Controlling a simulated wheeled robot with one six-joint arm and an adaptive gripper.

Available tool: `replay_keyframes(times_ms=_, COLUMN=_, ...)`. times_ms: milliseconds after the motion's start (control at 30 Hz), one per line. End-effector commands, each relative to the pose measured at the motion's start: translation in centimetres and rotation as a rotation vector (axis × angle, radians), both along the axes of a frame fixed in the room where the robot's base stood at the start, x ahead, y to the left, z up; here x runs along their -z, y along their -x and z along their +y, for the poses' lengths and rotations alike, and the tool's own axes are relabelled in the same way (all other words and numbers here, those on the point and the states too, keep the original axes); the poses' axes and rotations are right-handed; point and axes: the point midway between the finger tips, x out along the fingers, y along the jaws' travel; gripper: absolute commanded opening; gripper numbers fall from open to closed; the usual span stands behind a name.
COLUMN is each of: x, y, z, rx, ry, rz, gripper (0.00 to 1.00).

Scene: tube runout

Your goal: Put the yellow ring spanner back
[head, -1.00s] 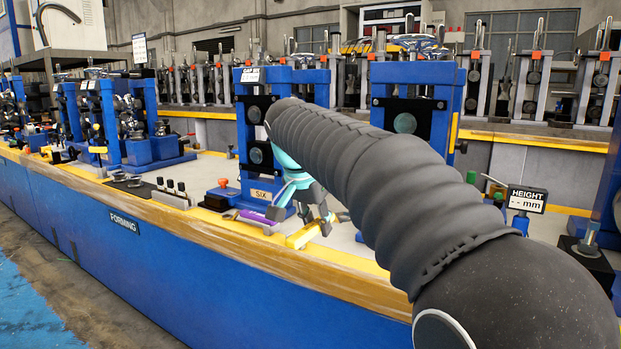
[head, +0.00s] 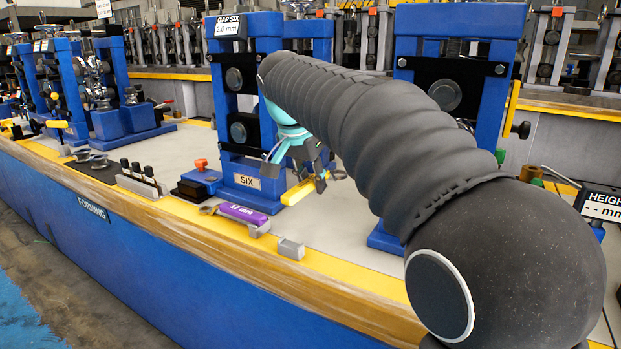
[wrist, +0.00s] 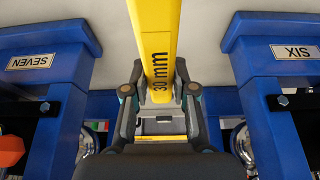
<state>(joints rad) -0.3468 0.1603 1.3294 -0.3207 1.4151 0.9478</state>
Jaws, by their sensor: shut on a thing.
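The yellow ring spanner (head: 298,192), marked 30 mm, is in my gripper (head: 315,176), in front of the blue stand labelled SIX. In the wrist view my gripper (wrist: 158,100) is shut on the spanner's shank (wrist: 155,40), which runs away between the fingers to the top edge. The spanner's far end is out of that view, and its near end is hidden by the gripper. In the head view my arm hides part of the gripper. I cannot tell the spanner's exact height above the bench.
A purple 17 mm spanner (head: 243,213) lies at the bench's front edge, beside a bare grey block (head: 290,248). Stand SIX (head: 240,120) and stand SEVEN (wrist: 40,60) flank the gripper. A height display (head: 603,205) stands at the right.

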Motion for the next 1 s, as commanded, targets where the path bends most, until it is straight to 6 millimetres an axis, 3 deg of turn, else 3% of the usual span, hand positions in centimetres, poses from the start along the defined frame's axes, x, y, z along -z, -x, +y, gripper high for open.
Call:
replay_keyframes(times_ms=67, x=-0.2, y=0.1, z=0.1, rx=-0.001, ry=0.000, rz=0.000, gripper=0.00)
replay_keyframes(times_ms=800, x=6.5, y=0.2, z=0.3, rx=-0.004, ry=-0.001, rz=0.000, gripper=0.00)
replay_keyframes(times_ms=1000, x=7.0, y=0.1, z=0.3, rx=-0.004, ry=-0.001, rz=-0.001, gripper=0.00)
